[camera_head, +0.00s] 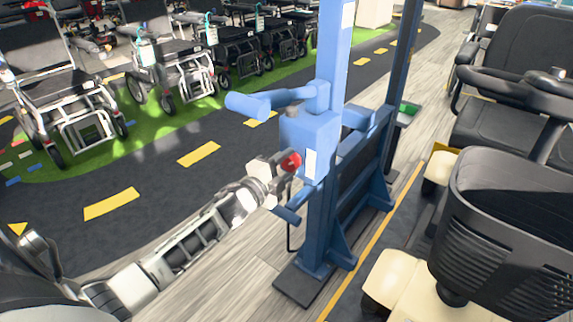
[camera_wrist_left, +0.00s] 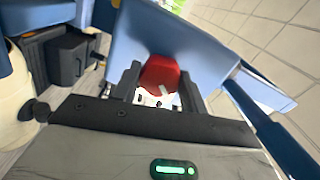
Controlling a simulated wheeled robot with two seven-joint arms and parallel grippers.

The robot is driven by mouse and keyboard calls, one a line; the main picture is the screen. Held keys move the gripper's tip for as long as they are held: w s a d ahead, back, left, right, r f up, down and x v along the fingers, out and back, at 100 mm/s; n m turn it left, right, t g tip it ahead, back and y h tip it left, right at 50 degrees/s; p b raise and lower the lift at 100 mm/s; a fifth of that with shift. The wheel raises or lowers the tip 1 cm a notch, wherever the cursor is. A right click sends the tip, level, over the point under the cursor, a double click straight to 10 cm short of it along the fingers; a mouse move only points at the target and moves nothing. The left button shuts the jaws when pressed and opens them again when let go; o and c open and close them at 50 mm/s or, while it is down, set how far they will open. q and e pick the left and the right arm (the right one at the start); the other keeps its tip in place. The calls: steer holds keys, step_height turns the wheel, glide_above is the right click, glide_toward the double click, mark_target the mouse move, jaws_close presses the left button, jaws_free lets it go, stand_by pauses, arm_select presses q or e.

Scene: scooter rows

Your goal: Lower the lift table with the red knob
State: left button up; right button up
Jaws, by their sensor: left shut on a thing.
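The red knob (camera_head: 291,161) is on the side of the blue lift's box (camera_head: 312,130), low on its upright post. In the left wrist view the red knob (camera_wrist_left: 160,74) sits between the two dark fingers against the blue panel (camera_wrist_left: 150,35). My left gripper (camera_head: 284,170) is shut on the red knob, and its fingers partly hide the knob's sides. The blue lift table frame (camera_head: 318,225) stands upright on a dark foot. My right gripper is in neither view.
Several wheelchairs (camera_head: 70,110) stand on green flooring at the back left. A mobility scooter with a black basket (camera_head: 505,215) stands close at the right. A blue handle (camera_head: 250,105) juts left from the lift.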

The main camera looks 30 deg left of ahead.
arm_select(q)
steer(key=o, duration=1)
steer(key=s+a+p, duration=0.1)
steer(key=s, duration=1.5)
steer(key=shift+a+p, duration=0.15)
steer(key=shift+p, duration=0.25)
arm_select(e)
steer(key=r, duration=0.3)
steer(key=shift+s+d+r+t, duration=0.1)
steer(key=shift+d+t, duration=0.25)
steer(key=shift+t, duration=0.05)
